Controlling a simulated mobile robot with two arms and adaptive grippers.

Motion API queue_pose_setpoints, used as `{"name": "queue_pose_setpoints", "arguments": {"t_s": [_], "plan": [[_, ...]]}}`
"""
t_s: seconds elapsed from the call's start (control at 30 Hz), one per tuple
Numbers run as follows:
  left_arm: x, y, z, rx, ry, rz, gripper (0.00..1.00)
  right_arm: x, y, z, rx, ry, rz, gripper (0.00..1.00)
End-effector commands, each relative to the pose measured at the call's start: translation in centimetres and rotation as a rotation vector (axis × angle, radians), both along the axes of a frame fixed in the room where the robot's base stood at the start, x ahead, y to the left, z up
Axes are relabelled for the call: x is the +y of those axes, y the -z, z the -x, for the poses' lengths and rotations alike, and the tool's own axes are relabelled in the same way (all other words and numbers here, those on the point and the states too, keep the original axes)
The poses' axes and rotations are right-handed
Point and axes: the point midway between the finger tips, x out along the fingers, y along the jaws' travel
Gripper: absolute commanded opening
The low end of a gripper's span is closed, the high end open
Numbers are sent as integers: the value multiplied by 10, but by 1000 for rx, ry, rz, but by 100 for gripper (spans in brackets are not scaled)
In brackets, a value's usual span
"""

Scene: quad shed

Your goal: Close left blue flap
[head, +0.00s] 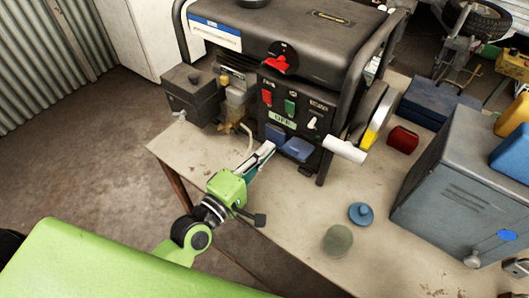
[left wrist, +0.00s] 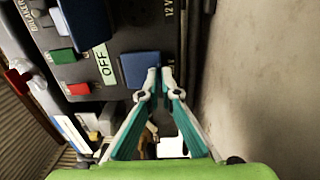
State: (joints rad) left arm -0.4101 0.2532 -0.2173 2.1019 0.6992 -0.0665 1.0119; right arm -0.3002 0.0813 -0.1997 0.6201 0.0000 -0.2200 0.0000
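The left blue flap (head: 275,133) is on the low part of the generator's dark front panel. It looks nearly flat against the panel. The right blue flap (head: 297,149) beside it sticks outward. My left gripper (head: 269,147) reaches up from below, its tips at the left flap's lower edge. In the left wrist view, turned sideways, the left flap (left wrist: 141,68) shows next to the fingertips (left wrist: 162,72). The tips are close together with nothing visible between them. Whether they touch the flap I cannot tell. My right gripper is not in view.
The generator (head: 300,40) stands on a worn table (head: 385,240). A white handle (head: 345,150) juts out right of the panel. A blue knob-like object (head: 361,213), a round greenish object (head: 337,240) and a grey metal box (head: 465,180) are to the right.

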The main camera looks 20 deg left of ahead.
Motion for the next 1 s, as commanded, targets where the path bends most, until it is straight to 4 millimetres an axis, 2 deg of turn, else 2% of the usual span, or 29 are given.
{"name": "queue_pose_setpoints", "arguments": {"t_s": [0.13,0.17,0.2,0.23,0.63,0.77,1.0], "plan": [[-1,1,0,3,2,-1,0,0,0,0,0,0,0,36],[-1,1,0,2,2,-1,6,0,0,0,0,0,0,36],[-1,1,0,2,1,-1,16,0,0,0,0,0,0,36],[-1,1,0,2,1,-1,20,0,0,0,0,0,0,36],[1,1,4,2,1,-1,20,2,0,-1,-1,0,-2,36],[7,2,19,4,2,-3,20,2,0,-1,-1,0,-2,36],[23,4,67,7,4,-4,20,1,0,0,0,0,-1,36]]}}
